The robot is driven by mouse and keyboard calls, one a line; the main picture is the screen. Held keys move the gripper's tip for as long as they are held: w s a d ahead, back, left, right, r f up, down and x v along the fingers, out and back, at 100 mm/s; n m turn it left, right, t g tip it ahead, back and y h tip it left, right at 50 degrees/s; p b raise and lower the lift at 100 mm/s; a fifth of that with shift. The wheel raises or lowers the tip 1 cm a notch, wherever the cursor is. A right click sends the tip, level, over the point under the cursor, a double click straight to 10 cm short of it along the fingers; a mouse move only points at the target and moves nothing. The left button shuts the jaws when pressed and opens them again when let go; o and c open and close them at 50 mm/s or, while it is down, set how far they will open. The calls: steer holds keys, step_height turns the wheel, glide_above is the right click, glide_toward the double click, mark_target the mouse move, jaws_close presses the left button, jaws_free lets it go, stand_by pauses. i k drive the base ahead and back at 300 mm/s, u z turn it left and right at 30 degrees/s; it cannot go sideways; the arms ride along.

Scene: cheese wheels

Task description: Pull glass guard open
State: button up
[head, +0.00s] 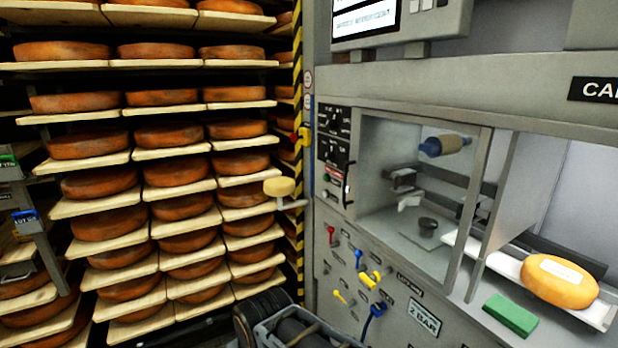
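The glass guard (402,150) is a clear pane in a grey frame on the machine at right of centre in the head view. It stands in front of a bay with a blue-ended roller (446,145) and a small dark cup (428,225), both seen through it. A slim black upright handle (347,186) shows at the pane's left edge. I cannot tell whether the guard stands fully shut. Dark and grey parts, probably my arm, show at the bottom centre. No gripper fingertips can be made out, and nothing there touches the guard.
Racks of orange cheese wheels (165,135) fill the left. A beige knob (279,186) sticks out left of the machine. Coloured levers (371,279) project below the guard. Right of it, a labelled cheese (558,281) and a green block (510,315) rest at the front.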

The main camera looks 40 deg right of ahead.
mark_target(485, 133)
steer(key=z, duration=0.25)
steer(key=i, duration=1.25)
steer(key=z, duration=0.5)
